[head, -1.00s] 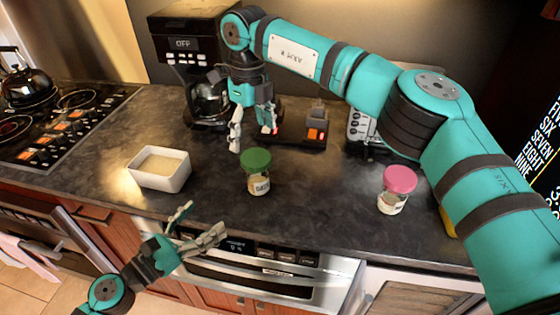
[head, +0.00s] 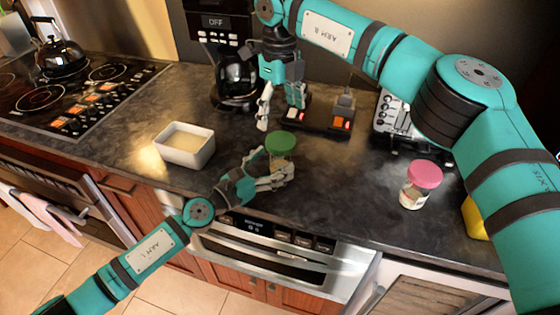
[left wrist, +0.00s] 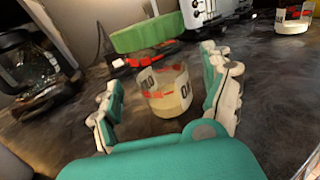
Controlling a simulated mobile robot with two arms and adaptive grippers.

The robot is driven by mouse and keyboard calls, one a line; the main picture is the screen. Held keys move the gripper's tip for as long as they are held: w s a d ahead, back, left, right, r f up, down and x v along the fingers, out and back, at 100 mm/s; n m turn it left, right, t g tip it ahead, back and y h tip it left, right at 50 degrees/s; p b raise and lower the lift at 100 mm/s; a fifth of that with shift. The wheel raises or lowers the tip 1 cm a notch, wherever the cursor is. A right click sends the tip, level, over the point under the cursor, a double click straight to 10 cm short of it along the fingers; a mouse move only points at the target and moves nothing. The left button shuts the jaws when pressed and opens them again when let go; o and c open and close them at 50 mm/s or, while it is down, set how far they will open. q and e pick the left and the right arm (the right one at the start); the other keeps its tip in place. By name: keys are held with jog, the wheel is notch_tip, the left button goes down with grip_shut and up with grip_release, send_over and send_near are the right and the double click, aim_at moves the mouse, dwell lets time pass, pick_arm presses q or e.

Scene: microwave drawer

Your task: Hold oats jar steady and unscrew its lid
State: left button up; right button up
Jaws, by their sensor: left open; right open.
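The oats jar is a clear jar with pale contents, dark lettering and a green lid (head: 280,142). It stands upright on the dark counter. In the left wrist view its body (left wrist: 168,98) shows between my fingers, with the lid (left wrist: 145,35) above them. My left gripper (head: 273,166) is open at the jar's near side, one finger on either side of it; I cannot tell if they touch it. In the head view the gripper hides most of the jar body. My right gripper (head: 281,114) is open and empty, just behind and above the green lid.
A jar with a pink lid (head: 425,175) stands to the right. A white square dish (head: 203,157) with pale contents sits to the left. Behind are a coffee maker (head: 216,50) and a dark device with a lit red switch (head: 338,121). The counter between the jars is clear.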

aim_at(272, 163)
pick_arm(q)
jog(key=shift+x, duration=1.55)
pick_arm(e)
jog(key=shift+w+d, duration=0.15)
jog(key=shift+d, duration=0.05)
pick_arm(q)
jog(key=shift+s+a, duration=0.1)
jog(key=shift+c, duration=0.3)
pick_arm(e)
jog(key=shift+a, duration=0.15)
